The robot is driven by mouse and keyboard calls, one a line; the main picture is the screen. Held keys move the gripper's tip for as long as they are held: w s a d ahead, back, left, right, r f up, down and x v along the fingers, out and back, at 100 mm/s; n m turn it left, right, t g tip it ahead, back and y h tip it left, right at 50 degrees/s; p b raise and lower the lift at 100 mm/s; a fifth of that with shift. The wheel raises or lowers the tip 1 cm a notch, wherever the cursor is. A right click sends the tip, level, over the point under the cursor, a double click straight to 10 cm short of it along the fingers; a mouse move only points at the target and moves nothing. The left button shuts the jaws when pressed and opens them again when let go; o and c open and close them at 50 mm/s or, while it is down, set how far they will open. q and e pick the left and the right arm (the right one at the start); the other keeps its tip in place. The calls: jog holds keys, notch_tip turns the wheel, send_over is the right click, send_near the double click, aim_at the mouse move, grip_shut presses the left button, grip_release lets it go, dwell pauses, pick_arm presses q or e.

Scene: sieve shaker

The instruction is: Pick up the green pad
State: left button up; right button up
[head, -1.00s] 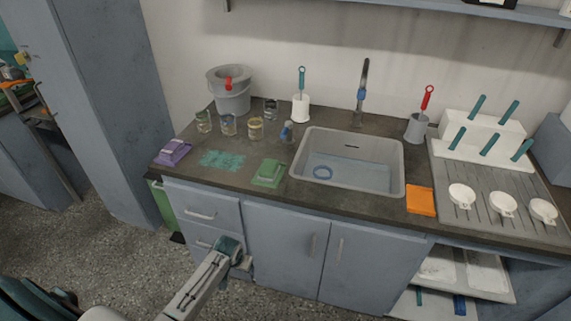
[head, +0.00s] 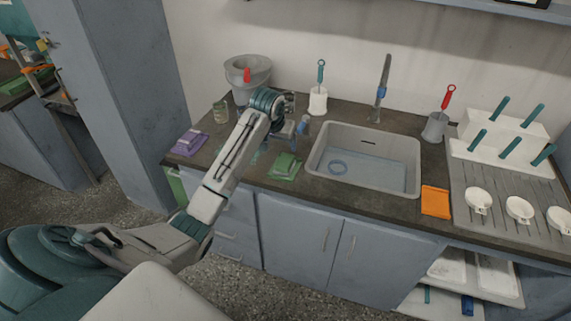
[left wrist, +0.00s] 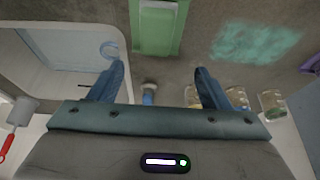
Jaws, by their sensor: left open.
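The green pad (head: 285,166) lies on the dark counter, left of the sink, near the front edge. It also shows at the top middle of the left wrist view (left wrist: 158,28), partly cut off by the frame, with a paler block on it. My left gripper (head: 293,128) is over the counter, behind the pad in the head view. Its two blue fingers are spread and empty in the left wrist view (left wrist: 162,88), and the pad lies beyond the fingertips. My right gripper is not in view.
The sink (head: 365,191) is right of the pad. A purple pad (head: 187,142) lies at the counter's left. A teal patch (left wrist: 255,42) is beside the green pad.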

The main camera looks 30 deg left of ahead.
aim_at(285, 160)
pick_arm(q)
jog(key=x, duration=0.3)
jog(key=shift+w+f, duration=0.1)
jog(key=shift+f, duration=0.2)
jog(key=x, duration=0.1)
jog(key=p+x, duration=0.1)
jog(key=x, duration=0.1)
jog(key=p+x, duration=0.1)
jog(key=shift+s+d+f, duration=0.2)
jog(key=shift+d+f, duration=0.2)
jog(key=shift+f, duration=0.05)
jog(key=shift+w+f, duration=0.15)
jog(key=shift+f, duration=0.25)
jog(key=shift+a, duration=0.1)
jog(key=shift+c, duration=0.4)
jog(key=c, duration=0.7)
jog(key=shift+c, duration=1.4)
